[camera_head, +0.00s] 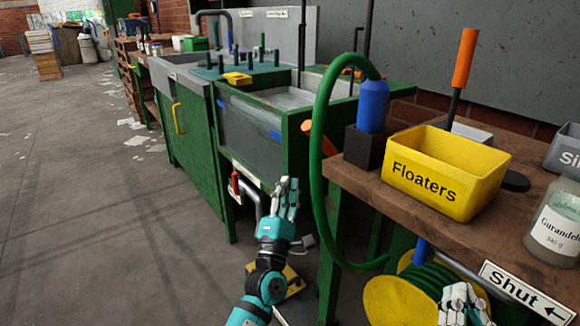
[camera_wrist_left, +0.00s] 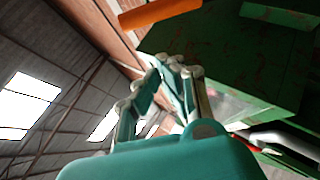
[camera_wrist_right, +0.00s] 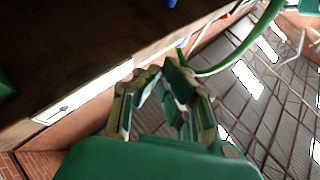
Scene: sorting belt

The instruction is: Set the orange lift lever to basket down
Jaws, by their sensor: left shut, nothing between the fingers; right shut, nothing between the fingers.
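An orange lever handle (camera_head: 325,138) shows on the right side of the green wash tank, partly hidden by the green hose. An orange bar, apparently this handle, crosses the top of the left wrist view (camera_wrist_left: 158,12). A second orange grip (camera_head: 465,57) stands upright on a black rod behind the yellow tub; I cannot tell which is the lift lever. My left gripper (camera_head: 289,185) is shut and empty, below and left of the lower handle, apart from it. My right gripper (camera_head: 460,292) is shut and empty, low at the bench front; it also shows in the right wrist view (camera_wrist_right: 165,72).
A green hose (camera_head: 316,150) loops beside the tank to a yellow reel (camera_head: 400,303). The yellow Floaters tub (camera_head: 440,178) and a glass jar (camera_head: 555,232) stand on the wooden bench (camera_head: 360,188). A red-handled valve (camera_head: 235,184) is left of my left gripper. Floor at left is open.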

